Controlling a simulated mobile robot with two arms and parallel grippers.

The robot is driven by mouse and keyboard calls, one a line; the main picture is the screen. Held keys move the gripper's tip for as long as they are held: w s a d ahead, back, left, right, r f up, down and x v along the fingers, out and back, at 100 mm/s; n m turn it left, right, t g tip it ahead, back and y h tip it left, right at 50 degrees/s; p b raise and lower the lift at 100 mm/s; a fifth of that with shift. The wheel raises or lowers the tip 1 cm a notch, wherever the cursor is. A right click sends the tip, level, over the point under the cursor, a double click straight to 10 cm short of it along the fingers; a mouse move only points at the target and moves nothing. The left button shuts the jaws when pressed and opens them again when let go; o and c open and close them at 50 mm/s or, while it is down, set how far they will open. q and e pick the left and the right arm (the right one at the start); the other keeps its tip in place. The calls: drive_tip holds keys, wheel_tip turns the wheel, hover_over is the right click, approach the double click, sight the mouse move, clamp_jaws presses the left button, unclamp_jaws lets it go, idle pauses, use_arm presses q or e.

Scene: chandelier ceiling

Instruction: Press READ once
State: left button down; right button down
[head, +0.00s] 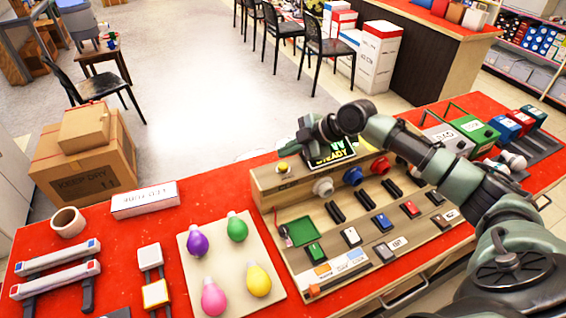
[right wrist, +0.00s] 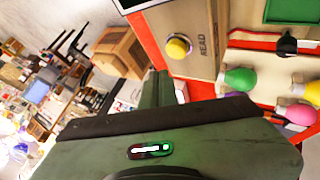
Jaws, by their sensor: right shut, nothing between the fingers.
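The READ button is a yellow round button (head: 283,167) at the far left corner of the beige control console (head: 262,185). In the right wrist view the yellow button (right wrist: 178,46) sits on a pale ring, with the word READ (right wrist: 203,46) beside it. My right gripper (head: 287,145) is shut and empty. It hangs just behind and above the button in the head view; the button looks uncovered, and I cannot tell the exact gap. In the right wrist view the shut fingers (right wrist: 160,80) point toward the console edge. My left gripper is not in view.
Coloured bulbs (head: 237,228) lie on a board left of the console.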

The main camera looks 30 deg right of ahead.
sight(287, 167)
wheel_tip(287, 167, up, 4)
drive_tip(key=shift+f+p, duration=0.15)
drive_tip(key=shift+p, duration=0.95)
drive_tip(key=shift+f, duration=0.1)
